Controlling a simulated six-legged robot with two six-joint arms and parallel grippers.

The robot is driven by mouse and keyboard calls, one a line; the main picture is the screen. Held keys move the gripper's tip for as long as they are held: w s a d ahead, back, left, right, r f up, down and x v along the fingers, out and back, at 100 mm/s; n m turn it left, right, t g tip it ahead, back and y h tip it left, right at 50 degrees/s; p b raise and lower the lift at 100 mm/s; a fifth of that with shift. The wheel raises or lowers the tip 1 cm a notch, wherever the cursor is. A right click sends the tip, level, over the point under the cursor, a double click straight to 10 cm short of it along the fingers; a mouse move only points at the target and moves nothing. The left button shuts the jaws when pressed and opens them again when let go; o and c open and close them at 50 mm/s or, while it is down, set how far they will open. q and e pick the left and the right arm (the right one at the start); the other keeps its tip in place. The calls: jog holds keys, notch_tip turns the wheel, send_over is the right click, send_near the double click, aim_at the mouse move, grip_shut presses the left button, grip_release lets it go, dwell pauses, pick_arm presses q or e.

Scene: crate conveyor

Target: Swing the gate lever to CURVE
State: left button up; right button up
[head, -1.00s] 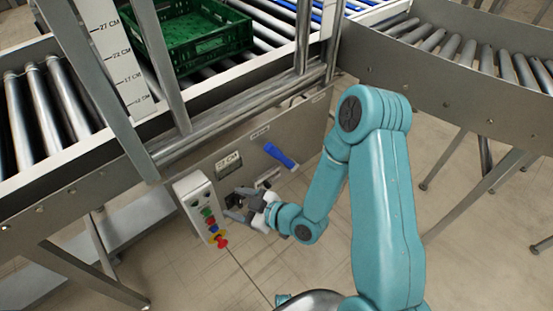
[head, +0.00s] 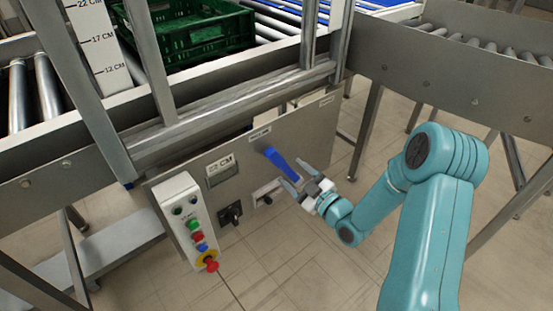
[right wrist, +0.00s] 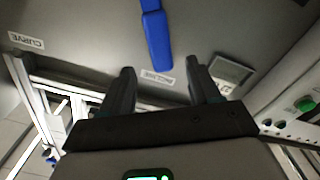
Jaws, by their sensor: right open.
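The blue gate lever (head: 280,162) is mounted on the grey side panel (head: 310,125) under the conveyor. It slants down to the right from a small label (head: 260,133). My right gripper (head: 296,178) is open and empty, near the lever's lower free end. In the right wrist view the blue lever (right wrist: 157,40) shows ahead of and between the open fingers (right wrist: 160,68); I see no contact. My left gripper is out of view.
A control box (head: 185,215) with coloured buttons and a red knob stands left of the lever. A display (head: 221,168) and a black switch (head: 231,213) are nearby. A green crate (head: 190,30) sits on the rollers behind metal posts. The floor below is clear.

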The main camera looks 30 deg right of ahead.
aim_at(278, 160)
jog(key=w, duration=0.8)
jog(key=shift+w+a, duration=0.15)
jog(key=shift+a, duration=0.15)
jog(key=shift+d, duration=0.1)
grip_shut()
